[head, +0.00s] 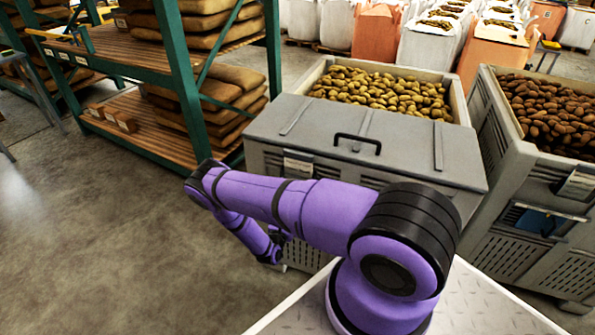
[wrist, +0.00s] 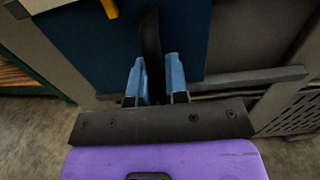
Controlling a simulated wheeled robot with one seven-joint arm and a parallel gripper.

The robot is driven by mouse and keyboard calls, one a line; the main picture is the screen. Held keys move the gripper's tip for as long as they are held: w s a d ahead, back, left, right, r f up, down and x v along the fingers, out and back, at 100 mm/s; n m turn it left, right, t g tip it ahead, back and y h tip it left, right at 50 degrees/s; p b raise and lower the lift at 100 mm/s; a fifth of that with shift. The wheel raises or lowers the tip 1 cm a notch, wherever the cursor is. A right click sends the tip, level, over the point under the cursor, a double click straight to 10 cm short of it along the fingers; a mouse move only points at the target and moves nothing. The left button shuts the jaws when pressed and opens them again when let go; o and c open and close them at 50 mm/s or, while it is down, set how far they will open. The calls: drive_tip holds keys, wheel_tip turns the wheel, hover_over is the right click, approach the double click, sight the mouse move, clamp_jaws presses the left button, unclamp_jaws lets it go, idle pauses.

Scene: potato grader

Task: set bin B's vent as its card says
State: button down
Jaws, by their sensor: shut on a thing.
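In the wrist view my gripper (wrist: 156,78) has its two blue fingers shut on a dark upright handle (wrist: 151,35). The handle stands in front of a blue vent panel (wrist: 90,45) set in a grey frame. In the head view my gripper (head: 277,240) is low at the front of the middle grey bin (head: 270,150), mostly hidden by my arm. A pale card (head: 298,166) is on that bin's front; its writing is too small to read. My arm hides this bin's vent in the head view. I cannot read which bin is B.
The middle bin has a grey lid with a black handle (head: 357,141) and holds yellow potatoes. The right bin (head: 500,190) holds brown potatoes and has a blue vent panel (head: 538,221). A green rack (head: 180,75) with sacks stands left. Open floor (head: 100,230) lies front left.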

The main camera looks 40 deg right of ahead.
drive_tip(key=s+d, duration=0.3)
drive_tip(key=s, duration=0.3)
idle(0.7)
drive_tip(key=shift+d, duration=0.1)
drive_tip(key=shift+c, duration=2.4)
unclamp_jaws()
drive_tip(key=v, duration=2.3)
drive_tip(key=shift+f, duration=0.1)
